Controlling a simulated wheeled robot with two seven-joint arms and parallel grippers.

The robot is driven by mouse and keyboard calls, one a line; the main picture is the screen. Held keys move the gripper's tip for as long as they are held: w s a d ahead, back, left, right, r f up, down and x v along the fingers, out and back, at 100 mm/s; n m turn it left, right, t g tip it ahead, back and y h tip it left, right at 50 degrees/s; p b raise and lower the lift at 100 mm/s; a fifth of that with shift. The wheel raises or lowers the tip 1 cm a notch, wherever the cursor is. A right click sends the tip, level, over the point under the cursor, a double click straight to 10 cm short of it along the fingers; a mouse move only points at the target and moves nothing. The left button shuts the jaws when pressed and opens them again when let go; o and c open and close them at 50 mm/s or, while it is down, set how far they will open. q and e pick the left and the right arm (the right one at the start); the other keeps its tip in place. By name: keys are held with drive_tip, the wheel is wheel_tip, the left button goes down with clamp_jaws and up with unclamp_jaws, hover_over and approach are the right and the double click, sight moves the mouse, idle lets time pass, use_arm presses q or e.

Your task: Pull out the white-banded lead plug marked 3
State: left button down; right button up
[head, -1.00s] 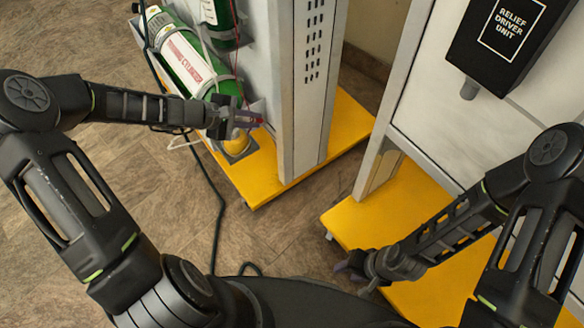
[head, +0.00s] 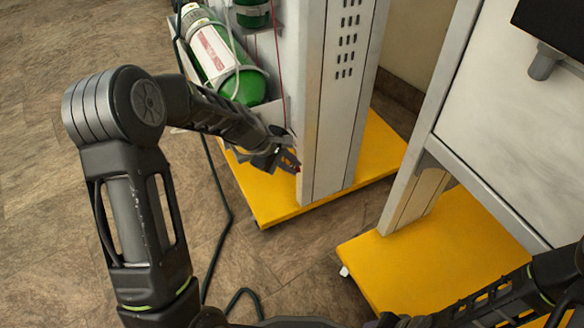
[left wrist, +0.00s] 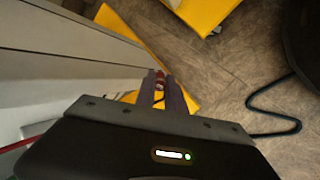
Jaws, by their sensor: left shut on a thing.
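My left gripper (head: 290,160) is shut on a small red lead plug (head: 297,167), low beside the near corner of the grey cabinet (head: 312,110). In the left wrist view the red plug (left wrist: 160,76) sits between the fingertips of the left gripper (left wrist: 161,84), apart from the cabinet face at the left. A thin red lead (head: 278,55) hangs along the cabinet's side, and a red lead (left wrist: 30,141) shows at the left of the wrist view. The plug's white band and number cannot be made out. My right forearm shows at the lower right; its gripper is out of frame.
A green cylinder (head: 246,85) stands on the cabinet's left side. The cabinet's yellow base (head: 262,205) sticks out below. A second unit with a yellow base (head: 425,260) stands at the right. A dark hose (head: 222,185) lies on the open brown floor.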

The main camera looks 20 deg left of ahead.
use_arm(q)
drive_tip(key=c, duration=1.3)
unclamp_jaws()
drive_tip(key=shift+c, duration=0.2)
drive_tip(key=p+v, duration=0.3)
drive_tip(key=v, duration=0.4)
drive_tip(key=shift+s+r, duration=0.2)
drive_tip(key=shift+r, duration=0.1)
drive_tip(key=shift+a, duration=0.1)
